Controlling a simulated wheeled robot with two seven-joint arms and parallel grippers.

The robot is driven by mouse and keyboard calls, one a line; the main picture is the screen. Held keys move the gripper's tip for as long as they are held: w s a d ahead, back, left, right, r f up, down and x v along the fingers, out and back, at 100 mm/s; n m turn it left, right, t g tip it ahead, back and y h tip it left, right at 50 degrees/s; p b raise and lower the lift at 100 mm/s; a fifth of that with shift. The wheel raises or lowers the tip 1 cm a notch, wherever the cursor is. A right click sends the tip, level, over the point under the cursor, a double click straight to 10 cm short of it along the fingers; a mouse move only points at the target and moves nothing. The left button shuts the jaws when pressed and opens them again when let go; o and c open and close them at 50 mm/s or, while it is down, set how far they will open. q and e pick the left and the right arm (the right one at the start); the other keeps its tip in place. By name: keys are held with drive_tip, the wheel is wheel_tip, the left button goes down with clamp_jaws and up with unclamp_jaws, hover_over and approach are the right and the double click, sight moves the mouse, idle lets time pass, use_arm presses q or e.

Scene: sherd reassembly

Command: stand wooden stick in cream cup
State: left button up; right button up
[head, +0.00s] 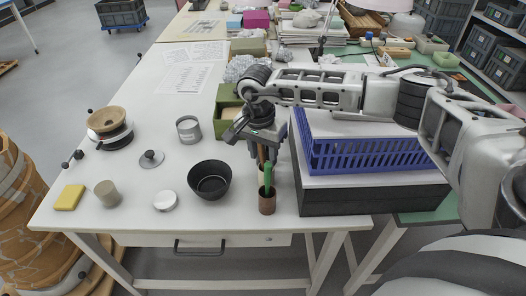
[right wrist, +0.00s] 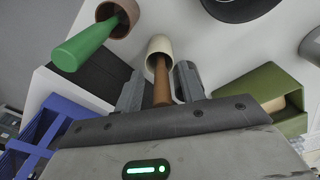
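The wooden stick (right wrist: 162,82) stands with its far end inside the mouth of the cream cup (right wrist: 158,46) in the right wrist view. My right gripper (right wrist: 160,88) is open, with a finger on each side of the stick and gaps visible between. In the head view my right gripper (head: 256,137) points down above the cup, and the stick (head: 261,154) shows below its fingers. There the cream cup is mostly hidden behind a green stick. My left gripper is not in view.
A green stick (head: 267,179) stands in a brown cup (head: 267,204) just in front. A black bowl (head: 210,180) is to the left. A blue crate (head: 370,155) is to the right and a green box (head: 228,98) is behind. The table's front left has free room between small items.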

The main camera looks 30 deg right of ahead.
drive_tip(key=shift+r, duration=0.1)
wheel_tip(320, 180, up, 16)
drive_tip(key=a+b, duration=0.1)
drive_tip(key=shift+a, duration=0.15)
idle(0.9)
